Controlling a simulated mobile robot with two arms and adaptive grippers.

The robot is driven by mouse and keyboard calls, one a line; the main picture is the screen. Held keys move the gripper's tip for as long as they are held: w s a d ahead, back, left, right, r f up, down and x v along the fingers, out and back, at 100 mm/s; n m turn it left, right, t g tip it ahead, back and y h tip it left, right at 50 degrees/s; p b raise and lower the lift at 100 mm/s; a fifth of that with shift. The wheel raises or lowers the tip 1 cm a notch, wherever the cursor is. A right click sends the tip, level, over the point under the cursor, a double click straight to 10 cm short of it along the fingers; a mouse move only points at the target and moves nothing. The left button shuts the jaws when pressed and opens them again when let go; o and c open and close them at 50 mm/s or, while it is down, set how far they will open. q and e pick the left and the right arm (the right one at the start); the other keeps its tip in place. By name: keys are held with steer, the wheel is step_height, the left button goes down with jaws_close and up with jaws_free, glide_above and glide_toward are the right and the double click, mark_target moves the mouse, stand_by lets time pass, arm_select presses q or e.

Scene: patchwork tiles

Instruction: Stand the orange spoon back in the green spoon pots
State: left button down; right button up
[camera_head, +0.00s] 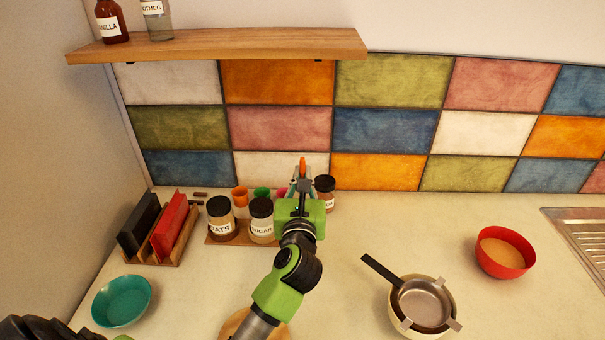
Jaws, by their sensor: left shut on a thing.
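My left gripper (301,176) reaches towards the tiled wall at the back of the counter. It is shut on the orange spoon (303,162), whose orange end shows above the fingers. The rest of the spoon is hidden by the gripper. A small green pot (262,192) stands left of the gripper, behind the sugar jar. An orange pot (240,196) is left of it, and a pink pot (282,192) is right of it, partly covered by the gripper. I cannot tell how far the spoon is from the pots. My right gripper is not in view.
Jars of oats (221,219) and sugar (261,221) stand in front of the pots; another dark-lidded jar (325,192) is right of the gripper. A rack (178,250), teal bowl (122,301), pan (424,303) and red bowl (504,253) surround them. A shelf (220,45) hangs above.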

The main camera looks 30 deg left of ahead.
arm_select(q)
steer(key=shift+f+b, duration=1.2)
steer(key=shift+f, duration=0.55)
steer(key=shift+f+b, duration=0.35)
steer(key=shift+f, duration=0.45)
steer(key=shift+f+b, duration=0.75)
steer(key=shift+f, duration=0.05)
steer(key=c, duration=2.1)
jaws_free()
